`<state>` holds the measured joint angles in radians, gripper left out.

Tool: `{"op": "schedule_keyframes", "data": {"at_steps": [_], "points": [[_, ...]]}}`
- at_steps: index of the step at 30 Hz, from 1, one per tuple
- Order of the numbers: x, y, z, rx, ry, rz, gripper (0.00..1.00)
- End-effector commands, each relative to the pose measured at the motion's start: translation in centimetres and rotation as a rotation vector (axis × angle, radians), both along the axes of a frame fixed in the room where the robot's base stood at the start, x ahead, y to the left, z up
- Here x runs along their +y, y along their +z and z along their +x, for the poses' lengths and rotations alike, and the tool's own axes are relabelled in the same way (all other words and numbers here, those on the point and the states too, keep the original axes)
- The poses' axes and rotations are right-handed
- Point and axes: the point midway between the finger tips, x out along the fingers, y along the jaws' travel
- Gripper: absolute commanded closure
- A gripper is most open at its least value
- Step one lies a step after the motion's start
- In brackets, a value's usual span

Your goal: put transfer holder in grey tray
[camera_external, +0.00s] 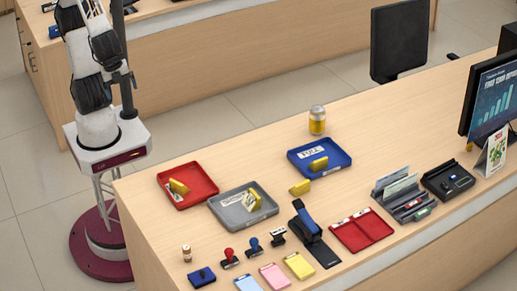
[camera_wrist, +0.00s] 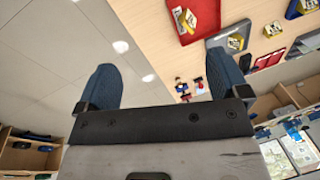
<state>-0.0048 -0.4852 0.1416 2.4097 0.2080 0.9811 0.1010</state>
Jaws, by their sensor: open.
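The grey tray (camera_external: 222,216) lies on the counter, between the red and blue trays, with a yellow holder (camera_external: 254,197) and a white label inside. Another yellow holder (camera_external: 300,187) lies on the bare counter between the grey and blue trays. More yellow holders sit in the red tray (camera_external: 209,194) and the blue tray (camera_external: 343,158). I cannot read which is the transfer holder. In the wrist view my gripper (camera_wrist: 162,65) is open and empty, with blue fingers wide apart, away from the trays. The grey tray also shows there at the upper right (camera_wrist: 213,41).
Stamps (camera_external: 230,258), colored pads (camera_external: 273,276), a blue-black device (camera_external: 312,228) and a red divided tray (camera_external: 360,231) crowd the front. A monitor (camera_external: 490,95) stands at right. The counter's back strip is mostly clear.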

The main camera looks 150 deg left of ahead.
Motion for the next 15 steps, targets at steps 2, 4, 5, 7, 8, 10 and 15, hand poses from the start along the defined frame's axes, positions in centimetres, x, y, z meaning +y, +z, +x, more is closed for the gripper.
{"op": "schedule_keyframes", "data": {"at_steps": [2,4,5,7,8,10,15], "points": [[-0.9,0.4,-1.8,-0.039,0.036,-0.047,0.07],[-1.6,0.6,-3.1,-0.067,0.067,-0.087,0.07],[-1.8,0.7,-3.7,-0.078,0.08,-0.103,0.07],[-2.4,0.8,-4.8,-0.1,0.106,-0.138,0.07],[-2.6,0.8,-5.2,-0.108,0.115,-0.152,0.07],[-3.0,0.9,-5.9,-0.123,0.134,-0.176,0.07],[-3.6,0.9,-6.9,-0.142,0.158,-0.21,0.07]]}}
